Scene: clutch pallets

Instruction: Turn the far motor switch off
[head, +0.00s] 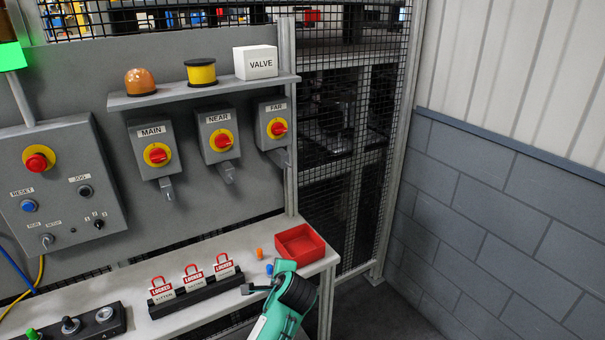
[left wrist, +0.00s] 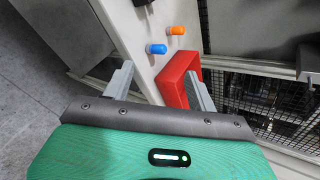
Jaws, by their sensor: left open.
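The far motor switch (head: 277,127) is a grey box labelled FAR, with a red knob on a yellow disc. It is the rightmost of three switch boxes on the grey panel; the exact angle of its knob is too small to tell. My left gripper (head: 254,288) is at the bottom of the head view, over the bench and well below the switch. In the left wrist view the left gripper (left wrist: 158,72) has its fingers apart with nothing held. The switch does not show clearly there. My right gripper is not in view.
The MAIN switch (head: 157,154) and NEAR switch (head: 221,140) are left of FAR. A shelf (head: 220,92) with a VALVE box (head: 256,62) is above. On the bench are LOCKED padlocks (head: 194,277) and a red tray (head: 300,245), also in the left wrist view (left wrist: 175,80).

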